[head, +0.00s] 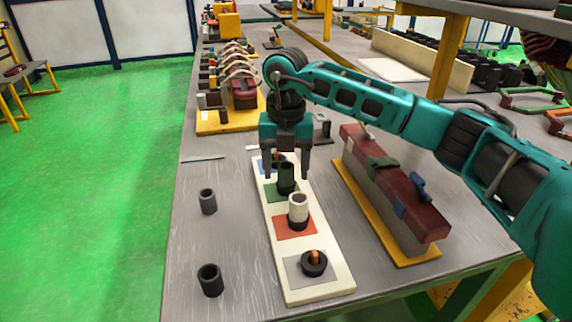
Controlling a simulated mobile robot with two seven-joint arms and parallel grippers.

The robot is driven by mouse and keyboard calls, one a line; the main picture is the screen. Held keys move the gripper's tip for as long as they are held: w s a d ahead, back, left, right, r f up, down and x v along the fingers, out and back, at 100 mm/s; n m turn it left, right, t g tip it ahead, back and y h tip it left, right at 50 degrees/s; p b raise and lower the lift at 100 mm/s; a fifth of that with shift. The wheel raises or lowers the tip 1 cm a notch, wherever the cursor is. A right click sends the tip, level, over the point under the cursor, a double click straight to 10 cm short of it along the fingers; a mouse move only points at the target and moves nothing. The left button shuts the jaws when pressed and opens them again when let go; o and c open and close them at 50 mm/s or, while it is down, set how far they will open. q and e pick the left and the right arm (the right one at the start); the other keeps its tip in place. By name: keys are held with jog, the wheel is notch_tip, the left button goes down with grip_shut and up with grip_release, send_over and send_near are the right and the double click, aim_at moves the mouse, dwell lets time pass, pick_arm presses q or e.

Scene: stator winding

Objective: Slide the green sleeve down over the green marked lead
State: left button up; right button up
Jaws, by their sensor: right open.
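A dark green sleeve (287,176) stands upright over the green patch (271,194) of a long cream board (320,294). Its lower end meets a dark ring-shaped base there, and no lead shows above its rim. My right gripper (287,172) points down with its fingers apart, one on each side of the sleeve's upper part. A gap shows between the fingers and the sleeve, so it is not gripped. The green marked lead itself is hidden. My left gripper is out of view.
A white sleeve (298,208) stands on the red patch. A copper lead (314,256) in a black ring is on the grey patch. Two dark grey sleeves (208,201) (210,280) stand at left. A maroon block (395,185) lies at right.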

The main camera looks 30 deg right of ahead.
notch_tip(320, 180, up, 13)
jog(key=p, duration=0.1)
dwell(0.5)
jog(key=shift+f, duration=0.1)
dwell(0.5)
